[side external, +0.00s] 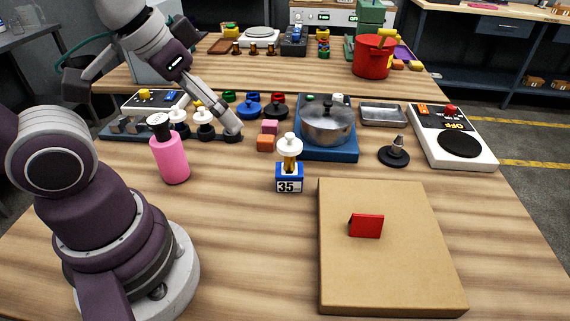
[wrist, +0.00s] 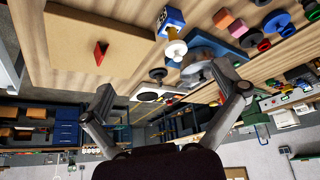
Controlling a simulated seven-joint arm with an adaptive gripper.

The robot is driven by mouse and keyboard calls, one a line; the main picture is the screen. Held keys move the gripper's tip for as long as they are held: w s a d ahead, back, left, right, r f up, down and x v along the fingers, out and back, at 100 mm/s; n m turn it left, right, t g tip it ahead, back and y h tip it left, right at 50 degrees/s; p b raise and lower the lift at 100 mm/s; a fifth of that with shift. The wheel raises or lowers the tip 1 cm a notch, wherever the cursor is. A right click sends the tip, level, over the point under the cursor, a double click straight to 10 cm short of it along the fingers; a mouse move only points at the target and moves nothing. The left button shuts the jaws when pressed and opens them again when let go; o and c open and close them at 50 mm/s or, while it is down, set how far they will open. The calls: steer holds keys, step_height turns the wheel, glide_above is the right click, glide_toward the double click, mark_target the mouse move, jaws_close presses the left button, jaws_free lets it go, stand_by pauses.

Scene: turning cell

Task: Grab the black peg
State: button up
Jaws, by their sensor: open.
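My gripper (side external: 155,108) is high at the left, its fingers wide apart; it is empty in the wrist view (wrist: 171,92). A dark peg-like piece with a round black base and grey tip (side external: 394,152) stands upright on the table, right of the pot, well apart from my gripper. It looks like the dark disc in the wrist view (wrist: 158,73). Dark round pieces also sit along a dark rack (side external: 160,136) at the left, some under white knobs and partly hidden by my finger. I cannot tell which dark piece is the black peg.
A pink bottle (side external: 170,160), a steel pot (side external: 327,122) on a blue base and a blue block marked 35 (side external: 289,178) stand on the table. A brown box (side external: 390,270) bears a red piece (side external: 366,226). A white panel (side external: 472,150) is at the right. The front middle is clear.

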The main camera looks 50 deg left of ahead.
steer(key=shift+c, duration=1.3)
steer(key=n+g+y, duration=0.4)
steer(key=n+g, duration=0.2)
steer(key=n, duration=1.4)
glide_toward(203, 110)
step_height(203, 110, down, 2)
steer(key=shift+y, duration=0.3)
steer(key=x, duration=1)
steer(key=shift+a+f, duration=0.15)
steer(key=shift+a, duration=0.05)
